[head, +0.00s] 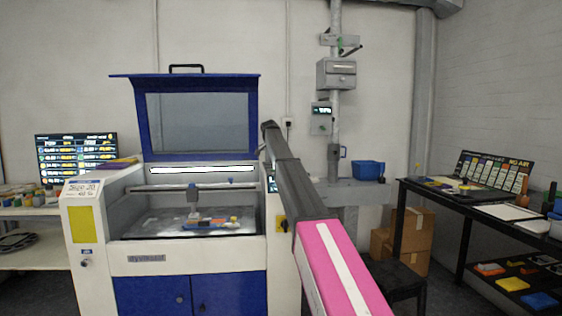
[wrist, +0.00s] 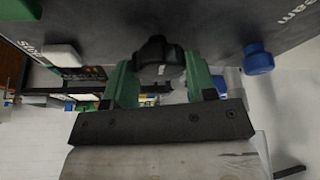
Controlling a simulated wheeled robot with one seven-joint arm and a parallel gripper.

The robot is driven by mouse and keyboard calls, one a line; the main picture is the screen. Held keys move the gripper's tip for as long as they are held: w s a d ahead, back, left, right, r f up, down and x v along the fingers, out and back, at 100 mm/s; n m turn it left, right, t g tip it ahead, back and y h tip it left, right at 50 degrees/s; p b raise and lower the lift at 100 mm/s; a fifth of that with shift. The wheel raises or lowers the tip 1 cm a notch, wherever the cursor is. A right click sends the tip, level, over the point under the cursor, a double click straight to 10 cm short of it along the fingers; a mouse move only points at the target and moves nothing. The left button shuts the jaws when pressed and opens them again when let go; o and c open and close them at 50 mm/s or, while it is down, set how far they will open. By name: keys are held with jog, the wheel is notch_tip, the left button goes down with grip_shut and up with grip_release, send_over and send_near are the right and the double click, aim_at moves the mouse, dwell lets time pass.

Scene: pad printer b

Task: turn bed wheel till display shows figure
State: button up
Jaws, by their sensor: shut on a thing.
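The bed wheel (wrist: 158,52) is a black lobed knob on a dark panel in the wrist view. My gripper (wrist: 160,76) has two green fingers, one on each side of the wheel, and is shut on it. In the head view my arm crosses in front of the machine's right side, and the gripper and wheel cannot be made out. The machine (head: 160,257) is white and blue with its lid raised. A small lit display (head: 272,184) shows at its right front edge, partly behind my arm; its figure is too small to read.
In the wrist view a blue knob (wrist: 258,58) and a white knob (wrist: 61,57) stand near the wheel.

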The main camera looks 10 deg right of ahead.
jog(key=shift+m+g, duration=0.3)
jog(key=shift+m, duration=0.3)
jog(key=o, duration=0.9)
jog(key=v, duration=1)
jog(key=shift+a+r, duration=0.2)
jog(key=shift+r, duration=0.1)
